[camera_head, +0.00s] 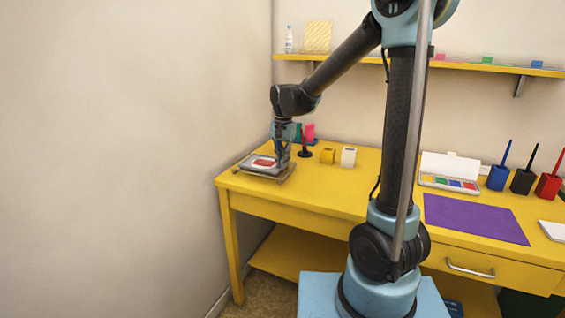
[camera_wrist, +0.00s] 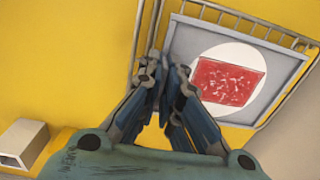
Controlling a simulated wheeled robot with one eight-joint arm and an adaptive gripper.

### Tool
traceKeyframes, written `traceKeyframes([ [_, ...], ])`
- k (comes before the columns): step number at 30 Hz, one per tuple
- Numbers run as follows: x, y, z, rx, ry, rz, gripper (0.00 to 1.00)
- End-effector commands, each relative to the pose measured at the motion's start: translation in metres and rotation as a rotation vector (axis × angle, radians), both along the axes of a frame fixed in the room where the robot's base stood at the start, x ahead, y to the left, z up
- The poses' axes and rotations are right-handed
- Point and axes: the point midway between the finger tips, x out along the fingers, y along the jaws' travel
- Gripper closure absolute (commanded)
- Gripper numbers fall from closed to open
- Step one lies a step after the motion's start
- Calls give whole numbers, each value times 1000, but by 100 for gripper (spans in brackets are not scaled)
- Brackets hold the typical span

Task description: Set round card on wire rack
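The round white card (camera_wrist: 203,56) carries a red rectangular patch and lies on a flat grey square piece (camera_wrist: 187,34) on the wire rack (camera_wrist: 146,25). In the head view the card with its red patch (camera_head: 263,162) sits over the rack (camera_head: 287,176) at the table's left end. My gripper (camera_head: 281,166) points down at the right side of the stack. In the wrist view my gripper's fingertips (camera_wrist: 165,72) are close together at the grey piece's edge, beside the card. Whether they pinch or touch anything there is hidden.
A black-handled stamp (camera_head: 305,149), a yellow block (camera_head: 327,156) and a white block (camera_head: 348,157) stand right of the rack. A paint set (camera_head: 448,182), purple sheet (camera_head: 474,219) and brush holders (camera_head: 522,181) are farther right. A wall shelf (camera_head: 470,66) runs above the table.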

Motion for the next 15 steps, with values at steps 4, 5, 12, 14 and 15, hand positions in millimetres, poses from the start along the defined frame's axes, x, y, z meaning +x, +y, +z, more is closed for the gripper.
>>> traceKeyframes([
  [4, 0, 0, 0, 0, 0, 0, 84],
  [5, 0, 0, 0, 0, 0, 0, 77],
  [12, 0, 0, 0, 0, 0, 0, 75],
  [14, 0, 0, 0, 0, 0, 0, 75],
  [15, 0, 0, 0, 0, 0, 1, 75],
])
